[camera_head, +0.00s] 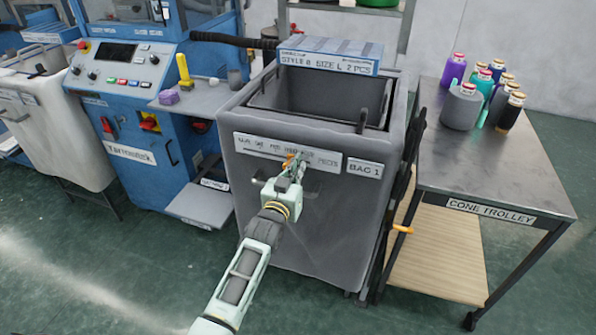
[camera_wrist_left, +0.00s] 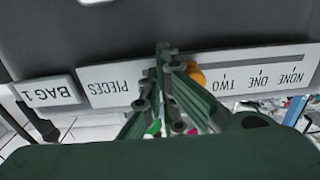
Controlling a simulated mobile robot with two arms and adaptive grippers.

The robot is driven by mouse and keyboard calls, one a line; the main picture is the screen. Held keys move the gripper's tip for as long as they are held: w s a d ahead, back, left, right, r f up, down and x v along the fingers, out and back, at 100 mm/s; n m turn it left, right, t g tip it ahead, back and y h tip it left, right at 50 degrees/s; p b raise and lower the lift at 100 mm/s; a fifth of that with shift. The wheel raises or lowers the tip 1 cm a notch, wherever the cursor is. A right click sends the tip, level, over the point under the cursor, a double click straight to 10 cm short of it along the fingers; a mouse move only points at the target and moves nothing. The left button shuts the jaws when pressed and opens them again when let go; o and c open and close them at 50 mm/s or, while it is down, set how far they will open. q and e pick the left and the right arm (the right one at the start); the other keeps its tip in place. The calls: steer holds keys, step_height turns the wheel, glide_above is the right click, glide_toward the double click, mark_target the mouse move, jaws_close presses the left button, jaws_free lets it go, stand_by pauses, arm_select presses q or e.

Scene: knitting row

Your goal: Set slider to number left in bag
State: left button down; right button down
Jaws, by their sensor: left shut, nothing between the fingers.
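The grey bag bin (camera_head: 265,215) carries a white slider scale (camera_head: 262,145) on its front. In the left wrist view the scale (camera_wrist_left: 260,62) appears upside down, reading NONE, ONE, TWO and PIECES. The orange slider (camera_wrist_left: 196,74) sits past TWO on the PIECES side; the mark there is hidden by my fingers. The slider also shows in the head view (camera_head: 289,159). My left gripper (camera_wrist_left: 165,50) is shut and empty, right beside the slider on its PIECES side; contact is unclear. It also shows in the head view (camera_head: 298,162). My right gripper is not in view.
A BAG 1 label (camera_head: 365,168) is beside the scale. The cone trolley (camera_head: 455,160) with several cones stands at right, the blue machine (camera_head: 140,115) at left. Floor in front is clear.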

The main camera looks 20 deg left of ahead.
mark_target(284, 168)
arm_select(q)
steer(key=shift+a, duration=2.05)
steer(key=shift+w+a, duration=0.1)
steer(key=shift+a, duration=1.15)
steer(key=shift+d+p, duration=0.4)
steer(key=shift+d, duration=0.25)
steer(key=s+p, duration=0.5)
steer(key=s, duration=0.3)
steer(key=shift+a, duration=0.1)
